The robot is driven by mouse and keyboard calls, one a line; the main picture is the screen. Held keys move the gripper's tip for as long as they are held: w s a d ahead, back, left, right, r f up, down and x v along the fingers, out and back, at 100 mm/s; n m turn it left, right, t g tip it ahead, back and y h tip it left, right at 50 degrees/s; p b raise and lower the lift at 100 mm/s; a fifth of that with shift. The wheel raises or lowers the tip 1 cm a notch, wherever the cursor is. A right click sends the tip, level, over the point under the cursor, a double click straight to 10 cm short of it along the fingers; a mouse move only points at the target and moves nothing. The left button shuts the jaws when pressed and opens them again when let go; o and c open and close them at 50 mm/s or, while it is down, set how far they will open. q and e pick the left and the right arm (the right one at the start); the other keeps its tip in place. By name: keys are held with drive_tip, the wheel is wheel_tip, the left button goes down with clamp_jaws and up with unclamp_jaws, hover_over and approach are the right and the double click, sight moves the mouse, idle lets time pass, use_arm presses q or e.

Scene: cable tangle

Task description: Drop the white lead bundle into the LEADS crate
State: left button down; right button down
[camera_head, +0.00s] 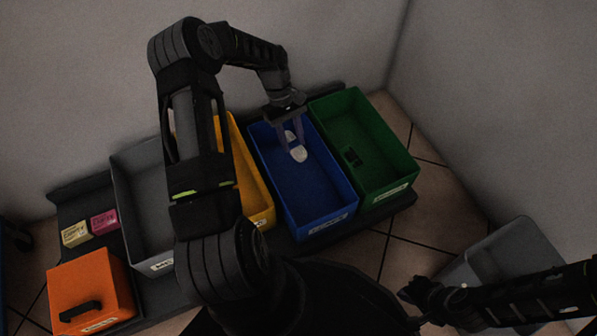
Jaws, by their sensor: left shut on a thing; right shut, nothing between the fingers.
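The white lead bundle (299,154) shows as a pale, rounded shape in the head view, at the fingers of my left gripper (291,138). My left gripper is shut on it and points down over the back part of the blue crate (315,201). I cannot tell how far above the crate floor the bundle hangs. The crates carry white labels on their front walls, too small to read, so I cannot tell which says LEADS. My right gripper (408,296) is shut and empty at the lower right, away from the crates.
A yellow crate (259,197) and a grey crate (139,215) stand left, partly behind my arm. An orange box (96,286), small cartons (75,234) and a grey bin (514,251) stand around.

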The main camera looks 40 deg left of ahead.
use_arm(q)
wheel_tip(320, 180, down, 6)
drive_tip(key=b, duration=0.4)
drive_tip(key=c, duration=0.9)
unclamp_jaws()
drive_tip(key=shift+o, duration=0.2)
drive_tip(key=shift+r, duration=0.1)
drive_tip(key=p+v, duration=0.2)
drive_tip(key=v, duration=0.5)
drive_tip(key=shift+r, duration=0.2)
drive_tip(key=shift+a+r, duration=0.1)
drive_tip(key=shift+a, duration=0.05)
